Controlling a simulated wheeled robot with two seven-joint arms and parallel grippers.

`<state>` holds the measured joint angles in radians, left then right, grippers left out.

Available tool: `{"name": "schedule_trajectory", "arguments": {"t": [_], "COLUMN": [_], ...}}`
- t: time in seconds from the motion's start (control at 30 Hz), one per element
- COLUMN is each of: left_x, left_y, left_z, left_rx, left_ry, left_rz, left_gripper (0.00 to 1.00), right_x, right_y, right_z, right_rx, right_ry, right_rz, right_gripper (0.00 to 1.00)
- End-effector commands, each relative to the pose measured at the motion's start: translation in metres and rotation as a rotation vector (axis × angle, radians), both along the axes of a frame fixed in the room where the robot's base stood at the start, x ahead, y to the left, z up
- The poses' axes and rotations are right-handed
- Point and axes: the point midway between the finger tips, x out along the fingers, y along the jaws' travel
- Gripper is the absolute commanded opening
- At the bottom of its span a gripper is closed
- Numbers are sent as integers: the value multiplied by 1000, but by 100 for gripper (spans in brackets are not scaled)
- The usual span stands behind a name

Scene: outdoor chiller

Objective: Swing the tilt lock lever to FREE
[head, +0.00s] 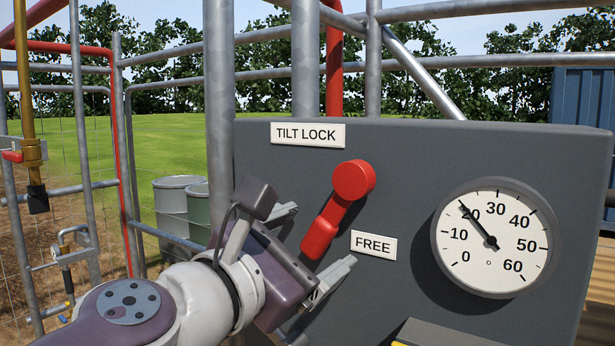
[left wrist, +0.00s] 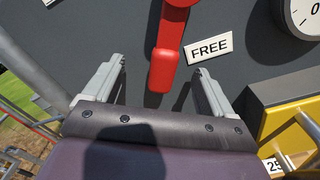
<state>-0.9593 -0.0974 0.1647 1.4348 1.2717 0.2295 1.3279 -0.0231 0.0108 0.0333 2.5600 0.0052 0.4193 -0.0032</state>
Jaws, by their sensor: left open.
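The red tilt lock lever (head: 337,209) is on the dark grey panel, under the TILT LOCK label (head: 308,134). Its round hub is at the top and its arm slants down and left. The FREE label (head: 373,245) is to the right of the lever's lower end. My left gripper (head: 318,240) is open, with one finger on each side of the lever's lower end. In the left wrist view the lever's red end (left wrist: 163,72) lies between the spread fingers (left wrist: 160,75), with gaps on both sides. My right gripper is not in view.
A round gauge (head: 495,237) is on the panel's right side. A yellow and dark box (left wrist: 285,110) is close to the right finger in the left wrist view. Galvanised posts (head: 219,100) and rails stand at the panel's left and behind it.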

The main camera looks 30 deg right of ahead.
Motion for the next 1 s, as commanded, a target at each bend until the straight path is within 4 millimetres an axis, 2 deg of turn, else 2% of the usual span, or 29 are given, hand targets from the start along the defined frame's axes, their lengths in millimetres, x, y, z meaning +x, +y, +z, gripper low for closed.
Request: {"name": "schedule_trajectory", "arguments": {"t": [0.17, 0.63, 1.0], "left_x": [-4, -24, -27], "left_y": [9, 59, 65], "left_z": [0, 0, 0], "left_rx": [-1, 0, 0], "left_ry": [-1, -1, -1], "left_rz": [0, 1, 0], "left_gripper": [85, 85, 85], "right_x": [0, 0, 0], "right_y": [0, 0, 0], "right_z": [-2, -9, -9], "right_rx": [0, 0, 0], "right_ry": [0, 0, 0], "right_rz": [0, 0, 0], "right_gripper": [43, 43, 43]}}
